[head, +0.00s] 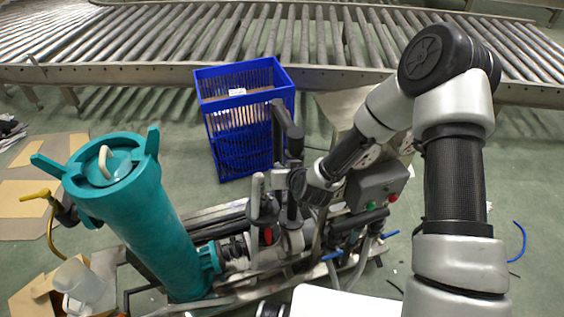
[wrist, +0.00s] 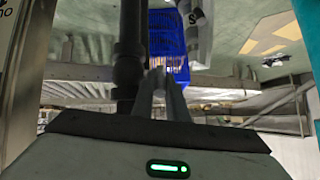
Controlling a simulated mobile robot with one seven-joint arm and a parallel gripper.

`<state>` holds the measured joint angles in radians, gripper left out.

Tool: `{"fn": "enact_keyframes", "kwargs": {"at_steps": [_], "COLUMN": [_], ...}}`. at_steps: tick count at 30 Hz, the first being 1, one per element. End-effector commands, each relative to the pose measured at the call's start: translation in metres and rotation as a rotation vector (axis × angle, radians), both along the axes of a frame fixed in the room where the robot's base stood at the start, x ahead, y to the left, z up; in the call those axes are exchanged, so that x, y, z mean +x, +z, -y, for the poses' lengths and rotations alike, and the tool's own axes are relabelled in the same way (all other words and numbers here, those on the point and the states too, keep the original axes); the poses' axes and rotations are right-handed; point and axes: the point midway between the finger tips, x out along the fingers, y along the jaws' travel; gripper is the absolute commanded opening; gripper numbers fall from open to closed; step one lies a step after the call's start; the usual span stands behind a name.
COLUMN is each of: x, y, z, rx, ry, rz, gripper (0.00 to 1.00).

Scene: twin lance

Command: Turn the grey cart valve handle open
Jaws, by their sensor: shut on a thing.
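The pump cart stands on the floor in the middle of the head view, with a tall teal filter housing (head: 150,220) at its left. The grey valve handle (head: 257,190) is a pale upright lever beside the black vertical pipe. My gripper (head: 269,181) reaches in from the right at the handle and is shut on it. In the wrist view, my gripper's two grey fingers (wrist: 166,84) come close together beside the dark pipe (wrist: 130,55). The held part of the handle is mostly hidden, and its exact angle is hard to tell.
A blue crate (head: 226,140) stands behind the cart, in front of a roller conveyor (head: 250,40). A grey control box (head: 377,187) with buttons is close to my wrist on the right. Cardboard (head: 25,195) lies at the left. Green floor is open at the right.

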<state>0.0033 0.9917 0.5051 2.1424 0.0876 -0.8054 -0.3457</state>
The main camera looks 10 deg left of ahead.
Motion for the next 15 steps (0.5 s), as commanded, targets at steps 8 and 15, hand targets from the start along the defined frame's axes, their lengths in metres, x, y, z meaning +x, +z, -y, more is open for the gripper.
{"fn": "enact_keyframes", "kwargs": {"at_steps": [8, 15], "x": [0.009, 0.017], "y": [0.023, 0.027], "z": [-0.008, -0.014], "rx": [-0.139, -0.261], "ry": [0.005, 0.007], "rz": [-0.218, -0.408], "gripper": [0.00, 0.00]}}
